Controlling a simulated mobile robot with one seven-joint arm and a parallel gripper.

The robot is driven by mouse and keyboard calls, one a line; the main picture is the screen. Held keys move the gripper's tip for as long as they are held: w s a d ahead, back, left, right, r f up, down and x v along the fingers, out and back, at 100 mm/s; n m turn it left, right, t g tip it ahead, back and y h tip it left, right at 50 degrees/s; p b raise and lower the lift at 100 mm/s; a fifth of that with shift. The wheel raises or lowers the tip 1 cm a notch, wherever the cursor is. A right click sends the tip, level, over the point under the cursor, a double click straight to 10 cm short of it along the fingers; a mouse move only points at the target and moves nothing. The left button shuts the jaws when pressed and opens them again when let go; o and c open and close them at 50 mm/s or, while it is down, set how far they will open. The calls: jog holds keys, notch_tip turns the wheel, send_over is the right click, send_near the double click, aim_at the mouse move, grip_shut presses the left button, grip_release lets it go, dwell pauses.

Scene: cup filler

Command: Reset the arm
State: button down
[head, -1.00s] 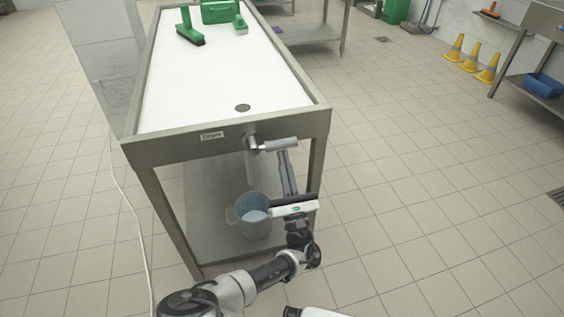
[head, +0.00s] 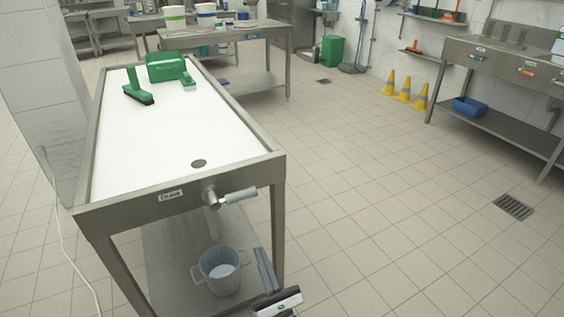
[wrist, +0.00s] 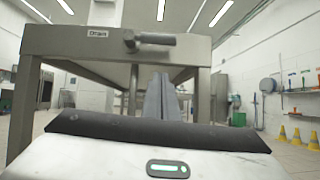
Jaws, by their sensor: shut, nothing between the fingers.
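My gripper (head: 264,270) is low at the front right of the steel drain table (head: 180,205), to the right of the bucket. Its fingers (wrist: 163,98) are together with nothing between them, pointing toward the table in the wrist view. The drain valve (head: 222,197) has a grey handle that points right; it also shows in the wrist view (wrist: 150,39), above the fingers and apart from them. A grey bucket (head: 220,272) with pale content stands on the lower shelf below the spout.
A green brush (head: 135,88) and green case (head: 166,67) lie on the white tabletop (head: 165,125). Yellow cones (head: 403,90) and a steel sink bench (head: 500,75) are at the back right. The tiled floor (head: 390,210) right of the table is clear.

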jog(key=w+d+r+m+g+h, duration=0.1)
jog(key=w+d+m+g+h, duration=0.5)
jog(key=m, duration=0.7)
jog(key=w+d+r+m+g+h, duration=0.1)
jog(key=w+m+g+h, duration=0.2)
jog(key=w+m+h, duration=0.8)
jog(key=s+d+r+m+g+y, duration=0.2)
jog(key=s+r+m+g+y, duration=0.15)
jog(key=s+r+m, duration=0.55)
jog(key=s+d+r+m+g+y, duration=0.25)
jog(key=s+r+y, duration=0.2)
jog(key=r, duration=0.85)
jog(key=s+d+r+m+h, duration=0.1)
jog(key=s+d+r+m, duration=0.2)
jog(key=s, duration=0.4)
jog(key=s+d+r+m+g+h, duration=0.1)
jog(key=s+d+r, duration=0.1)
jog(key=s+d, duration=0.4)
jog(key=s+d+r+m+h, duration=0.1)
jog(key=s+d+r+m, duration=0.15)
jog(key=s, duration=0.65)
notch_tip(320, 180, up, 28)
jog(key=n+p, duration=0.1)
jog(key=p, duration=2.6)
jog(key=shift+w+d, duration=0.2)
jog(key=shift+w, duration=0.25)
